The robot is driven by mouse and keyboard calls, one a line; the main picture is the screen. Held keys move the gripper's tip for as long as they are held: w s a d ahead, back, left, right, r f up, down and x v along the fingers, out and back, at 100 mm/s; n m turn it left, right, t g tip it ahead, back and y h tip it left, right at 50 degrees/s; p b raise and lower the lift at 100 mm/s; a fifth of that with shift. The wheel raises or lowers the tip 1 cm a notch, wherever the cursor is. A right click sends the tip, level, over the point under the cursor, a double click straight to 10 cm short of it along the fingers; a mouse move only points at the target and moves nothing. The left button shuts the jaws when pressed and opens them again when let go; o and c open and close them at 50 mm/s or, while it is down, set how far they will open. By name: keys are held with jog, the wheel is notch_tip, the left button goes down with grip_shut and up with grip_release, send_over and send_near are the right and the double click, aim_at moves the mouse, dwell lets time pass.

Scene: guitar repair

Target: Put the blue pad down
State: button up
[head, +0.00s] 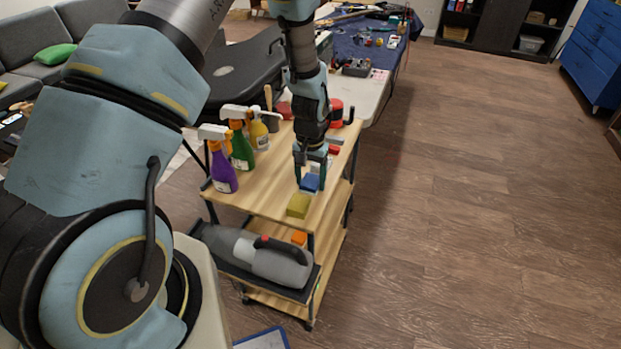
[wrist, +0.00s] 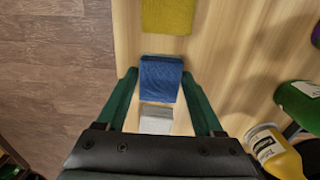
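The blue pad (head: 310,183) is on or just above the wooden top of a small cart, near its right edge. My gripper (head: 311,180) points down over the cart top, with its fingers on either side of the pad. In the wrist view the blue pad (wrist: 160,78) fills the space between the green fingertips (wrist: 160,84), and both look to touch its sides. Its underside is hidden, so I cannot tell whether it touches the cart top.
A yellow pad (head: 298,205) lies nearer the cart's front edge. A grey-white pad (wrist: 157,118) lies on the blue pad's other side. Purple (head: 222,170), green (head: 241,150) and yellow (head: 259,133) spray bottles stand at the left. A grey vacuum (head: 262,255) is on the shelf below.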

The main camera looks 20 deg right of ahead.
aim_at(311, 181)
jog(key=o, duration=0.3)
notch_tip(311, 181, up, 12)
jog(key=b, duration=0.3)
jog(key=shift+r, duration=0.2)
dwell(0.6)
